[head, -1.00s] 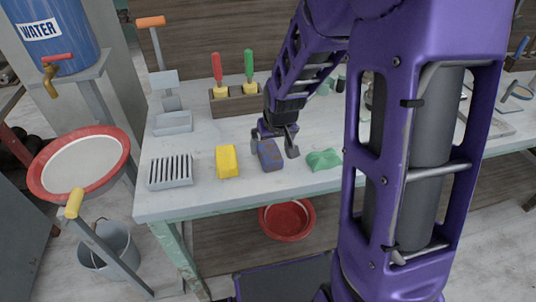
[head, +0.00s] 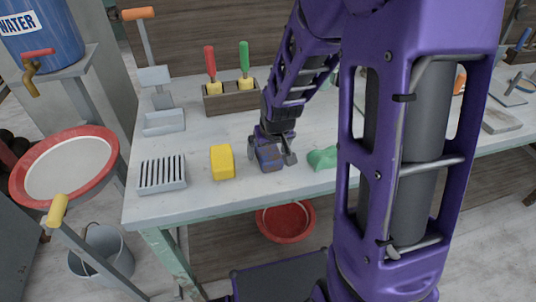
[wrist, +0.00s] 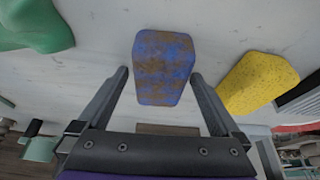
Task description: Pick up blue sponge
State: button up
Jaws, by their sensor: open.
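The blue sponge (head: 268,157), stained with brown, lies on the pale worktable between the yellow sponge and the green sponge. My gripper (head: 270,155) is down at it, with its fingers open. In the wrist view the blue sponge (wrist: 163,68) sits ahead of and between the two open fingertips (wrist: 160,75). A gap shows between the sponge and each finger there. The gripper partly hides the sponge in the head view.
The yellow sponge (head: 222,162) lies left of the blue one, and the green sponge (head: 322,158) lies right. A slatted grey dish (head: 162,175) is further left. A wooden holder (head: 230,103) with red- and green-handled tools stands behind. The table's front edge is near.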

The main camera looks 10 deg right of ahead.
aim_at(268, 149)
jog(key=shift+f, duration=0.1)
jog(key=shift+c, duration=0.2)
jog(key=c, duration=1.3)
jog(key=shift+o, duration=0.2)
notch_tip(268, 149, up, 10)
jog(key=shift+r+p, duration=0.25)
jog(key=shift+p, duration=1)
jog(key=o, duration=0.8)
jog(key=c, duration=0.7)
